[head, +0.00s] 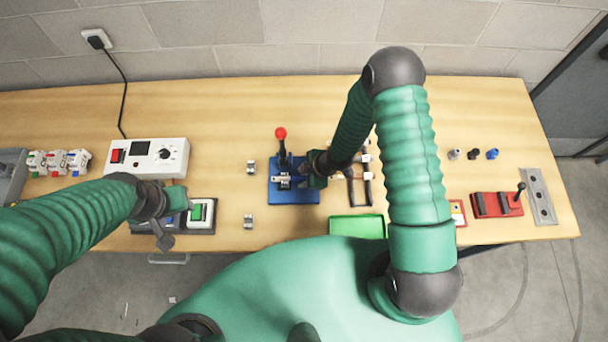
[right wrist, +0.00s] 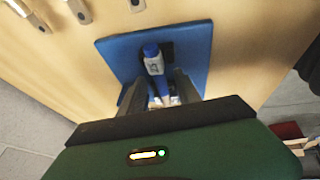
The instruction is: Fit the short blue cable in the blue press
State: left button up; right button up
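The blue press (head: 307,194) stands mid-table, with a red-knobbed lever upright. A pale piece lies across its middle. My right gripper (head: 303,178) is at the press's right side. The right wrist view shows the press's blue base (right wrist: 112,50) and a blue piece with a marked label (right wrist: 152,58), perhaps the short blue cable's end. The fingers of my right gripper (right wrist: 160,78) stand apart on either side of it. Pale strands show between them; contact is unclear.
Cables (head: 352,190) lie right of the press, partly behind my right arm. A green tray (head: 357,227) is at the front edge. A red press (head: 492,205) stands at right, a white control box (head: 147,157) at left. Small metal clips (head: 248,221) lie left of the press.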

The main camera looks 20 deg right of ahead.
jog(key=shift+a, duration=0.15)
jog(key=v, duration=0.8)
jog(key=shift+w+r, duration=0.1)
jog(key=p+v, duration=0.2)
jog(key=v, duration=0.6)
jog(key=shift+s+d+r, duration=0.2)
jog(key=shift+s+r, duration=0.05)
